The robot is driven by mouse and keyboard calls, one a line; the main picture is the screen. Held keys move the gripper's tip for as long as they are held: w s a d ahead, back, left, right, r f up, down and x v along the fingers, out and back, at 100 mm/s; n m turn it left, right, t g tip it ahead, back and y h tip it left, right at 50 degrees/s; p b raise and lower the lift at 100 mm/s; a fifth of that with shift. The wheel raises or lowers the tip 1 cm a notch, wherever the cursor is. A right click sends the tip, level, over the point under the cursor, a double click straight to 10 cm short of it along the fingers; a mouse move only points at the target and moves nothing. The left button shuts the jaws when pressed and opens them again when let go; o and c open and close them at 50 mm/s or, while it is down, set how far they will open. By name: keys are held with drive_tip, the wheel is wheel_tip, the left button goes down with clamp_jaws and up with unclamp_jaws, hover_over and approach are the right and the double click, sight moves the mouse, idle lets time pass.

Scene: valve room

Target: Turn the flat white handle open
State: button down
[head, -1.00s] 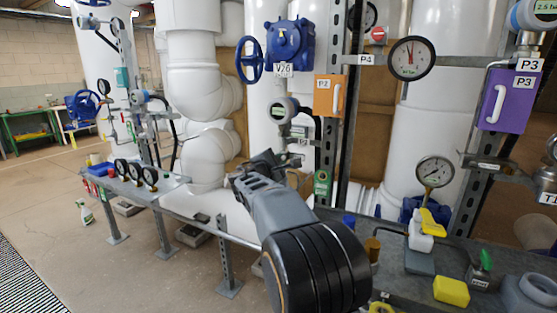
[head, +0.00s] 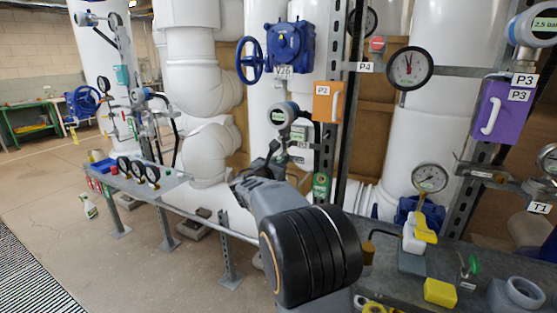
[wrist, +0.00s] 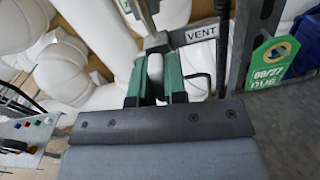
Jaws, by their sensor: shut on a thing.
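The flat white handle (wrist: 155,66) stands between the two green-lined fingers of my gripper (wrist: 156,84) in the wrist view. The fingers are closed on its two sides. A VENT label (wrist: 200,34) hangs just right of the handle on grey metalwork. In the head view my gripper (head: 264,168) is at the pipework below the small round display gauge (head: 281,114). My own wrist and arm hide the handle there.
A green 09/27 tag (wrist: 272,62) hangs right of the gripper by a metal upright. An orange P2 box (head: 327,101) is above right. A bench rail (head: 205,222) runs below. A yellow block (head: 440,292) lies on the right-hand bench.

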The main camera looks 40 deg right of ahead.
drive_tip(key=shift+r+n+p, duration=0.1)
drive_tip(key=shift+n+p, duration=0.25)
drive_tip(key=shift+n, duration=0.35)
drive_tip(key=c, duration=1.2)
unclamp_jaws()
drive_tip(key=shift+o, duration=0.2)
drive_tip(key=v, duration=1.3)
drive_tip(key=shift+s+a, duration=0.2)
drive_tip(key=shift+a, duration=0.15)
